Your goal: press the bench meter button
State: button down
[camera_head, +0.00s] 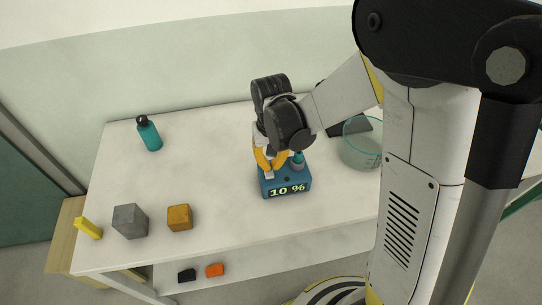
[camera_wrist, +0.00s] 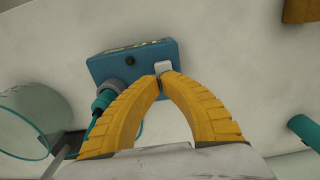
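A small whitish square piece (camera_wrist: 162,66), which looks like the button, sits at the meter's edge right at my fingertips. My gripper (camera_wrist: 159,80) has its yellow fingers brought together at the tips, with nothing seen between them. In the head view my gripper (camera_head: 269,165) is directly over the meter's left part. I cannot tell whether the tips touch the piece.
A teal-capped probe (camera_wrist: 106,97) stands beside my fingers at the meter. A glass beaker (camera_head: 360,150) is to the right. A teal bottle (camera_head: 149,134), grey cube (camera_head: 130,221), orange cube (camera_head: 179,217) and yellow block (camera_head: 88,228) are to the left. The table's middle left is clear.

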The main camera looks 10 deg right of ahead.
aim_at(271, 171)
jog(key=shift+f, duration=0.6)
notch_tip(271, 171, down, 2)
jog(key=shift+s+f+b, duration=0.1)
jog(key=shift+b, duration=1)
notch_tip(271, 171, up, 14)
jog(key=p, duration=0.6)
